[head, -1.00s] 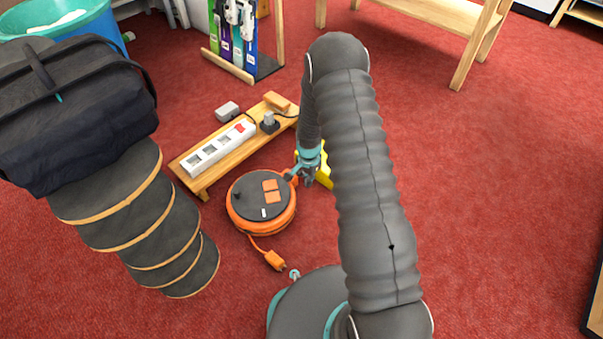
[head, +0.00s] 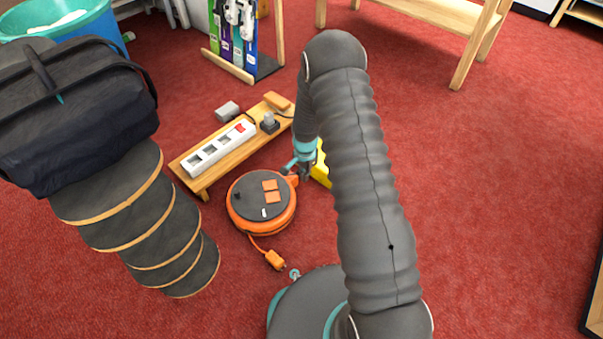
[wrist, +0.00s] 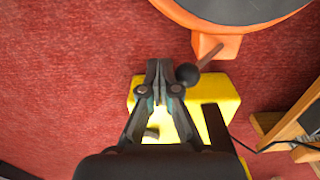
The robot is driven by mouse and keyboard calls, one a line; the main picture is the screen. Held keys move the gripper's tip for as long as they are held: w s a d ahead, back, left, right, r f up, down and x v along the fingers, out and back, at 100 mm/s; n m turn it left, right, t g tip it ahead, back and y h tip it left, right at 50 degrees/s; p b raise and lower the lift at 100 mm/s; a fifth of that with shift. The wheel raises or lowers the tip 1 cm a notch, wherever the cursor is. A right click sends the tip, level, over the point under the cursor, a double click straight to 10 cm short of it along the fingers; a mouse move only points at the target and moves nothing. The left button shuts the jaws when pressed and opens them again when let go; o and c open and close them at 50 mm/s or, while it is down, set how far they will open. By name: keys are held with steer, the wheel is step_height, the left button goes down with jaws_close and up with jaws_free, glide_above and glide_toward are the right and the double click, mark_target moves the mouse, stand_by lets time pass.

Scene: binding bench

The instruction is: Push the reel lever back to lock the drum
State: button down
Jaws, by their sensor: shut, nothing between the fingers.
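The orange reel (head: 240,222) lies flat on the red carpet with a dark round top (head: 262,192). In the wrist view its orange rim (wrist: 250,27) shows at the top right. A lever with a dark ball knob (wrist: 187,75) sticks out from an orange block (wrist: 216,47) at the rim. My gripper (wrist: 158,68) is shut and empty, its fingertips just left of the knob in the wrist view. I cannot tell whether they touch it. In the head view my gripper (head: 304,174) is at the reel's right side, and the lever is hard to make out.
A yellow block (wrist: 222,92) lies below my gripper in the wrist view. A low wooden stand (head: 200,186) with a white power strip (head: 215,150) is behind the reel. An orange plug (head: 275,260) lies in front of it. Open carpet lies to the right.

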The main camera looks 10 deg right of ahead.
steer(key=shift+w+a, duration=0.1)
steer(key=shift+w, duration=0.1)
steer(key=shift+s+d+r, duration=0.1)
steer(key=shift+s+d, duration=0.45)
steer(key=shift+s, duration=0.2)
steer(key=shift+s+d, duration=0.5)
steer(key=shift+s, duration=0.25)
step_height(320, 180, up, 8)
steer(key=p, duration=0.4)
stand_by(0.4)
